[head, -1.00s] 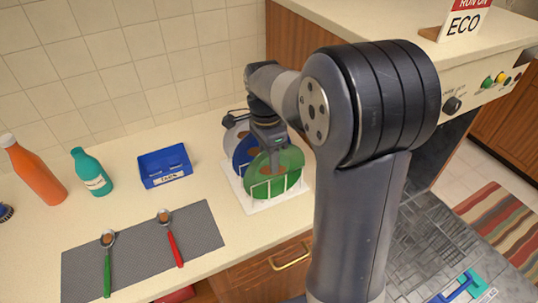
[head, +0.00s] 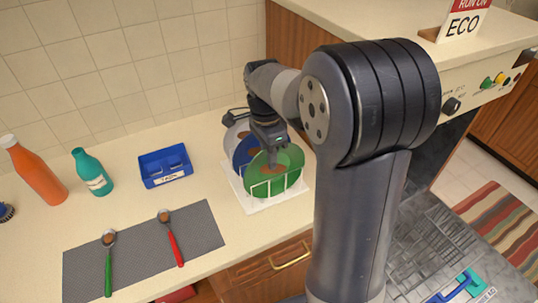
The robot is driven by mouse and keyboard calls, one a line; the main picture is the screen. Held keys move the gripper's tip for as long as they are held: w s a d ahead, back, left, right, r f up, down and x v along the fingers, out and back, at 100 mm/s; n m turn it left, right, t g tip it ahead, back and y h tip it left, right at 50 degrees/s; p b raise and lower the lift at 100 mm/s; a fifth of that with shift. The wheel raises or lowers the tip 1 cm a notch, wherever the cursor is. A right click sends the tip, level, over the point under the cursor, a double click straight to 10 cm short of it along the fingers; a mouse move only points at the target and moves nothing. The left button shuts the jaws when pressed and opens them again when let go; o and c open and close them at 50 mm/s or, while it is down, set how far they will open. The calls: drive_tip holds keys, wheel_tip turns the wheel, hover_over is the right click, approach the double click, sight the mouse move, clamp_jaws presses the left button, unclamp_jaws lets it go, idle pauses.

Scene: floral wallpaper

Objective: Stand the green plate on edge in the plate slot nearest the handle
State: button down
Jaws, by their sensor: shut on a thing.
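The green plate (head: 290,161) stands roughly on edge at the front of the white plate rack (head: 252,207), with a brown patch on its face. My gripper (head: 272,164) is shut on the plate's upper part. White bars of the rack show in front of the plate's lower part. I cannot tell whether its lower edge rests on the rack's base. A blue plate (head: 241,152) and a pale grey plate (head: 231,137) stand behind it. A dark handle-like piece (head: 234,114) shows at the rack's back.
A blue bin (head: 165,168) stands left of the rack. A teal bottle (head: 91,174) and an orange bottle (head: 36,172) are farther left. A grey mat (head: 143,250) holds a green-handled spoon (head: 108,268) and a red-handled spoon (head: 173,243). A brass drawer handle (head: 291,257) is below.

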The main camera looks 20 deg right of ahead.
drive_tip(key=shift+r+p, duration=1.3)
drive_tip(key=shift+r, duration=0.15)
drive_tip(key=shift+r+p, duration=3.3)
drive_tip(key=shift+r, duration=0.45)
wheel_tip(320, 180, up, 2)
drive_tip(key=shift+r, duration=0.1)
drive_tip(key=shift+s, duration=0.15)
